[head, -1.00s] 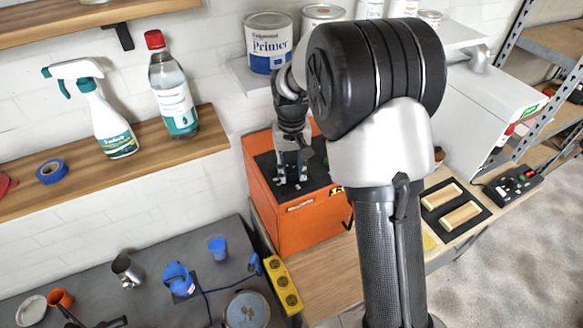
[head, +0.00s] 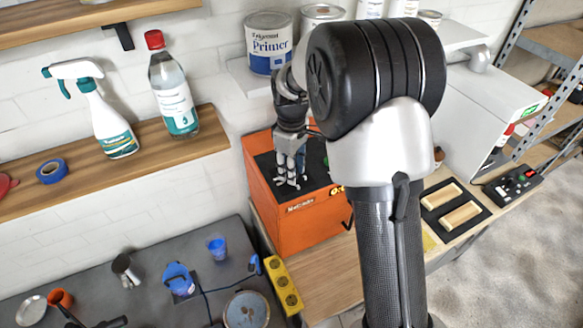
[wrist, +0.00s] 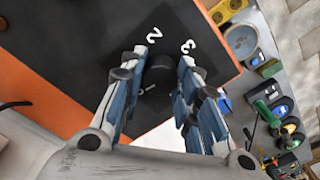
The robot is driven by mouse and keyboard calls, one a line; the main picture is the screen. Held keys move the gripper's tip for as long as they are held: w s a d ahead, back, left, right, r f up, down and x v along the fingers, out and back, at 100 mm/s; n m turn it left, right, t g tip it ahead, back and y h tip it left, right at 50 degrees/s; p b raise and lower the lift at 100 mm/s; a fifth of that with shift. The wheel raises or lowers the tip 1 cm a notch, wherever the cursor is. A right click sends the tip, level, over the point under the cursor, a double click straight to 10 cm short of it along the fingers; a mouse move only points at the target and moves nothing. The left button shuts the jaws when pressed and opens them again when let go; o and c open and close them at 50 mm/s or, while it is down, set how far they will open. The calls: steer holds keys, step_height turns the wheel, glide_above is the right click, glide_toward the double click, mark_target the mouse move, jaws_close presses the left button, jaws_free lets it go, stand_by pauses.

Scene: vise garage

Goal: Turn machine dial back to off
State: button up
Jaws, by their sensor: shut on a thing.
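The machine is an orange box (head: 310,221) with a black top panel, beside the wall in the head view. In the wrist view its black panel (wrist: 75,65) carries white numerals 2 and 3. The dial (wrist: 159,78) is a dark round knob on that panel, between my fingers. My gripper (head: 289,183) points down onto the panel. In the wrist view my gripper (wrist: 162,60) has a finger on each side of the dial and is shut on it. The dial's pointer and the off mark cannot be made out.
A white shelf with a Primer can (head: 268,45) is above and behind the machine. A wooden wall shelf (head: 110,168) with bottles is at left. Wooden blocks (head: 440,195) lie right.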

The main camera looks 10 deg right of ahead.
steer(key=shift+n, duration=0.9)
steer(key=o, duration=1.1)
steer(key=shift+r, duration=0.1)
step_height(320, 180, up, 12)
steer(key=shift+f, duration=0.1)
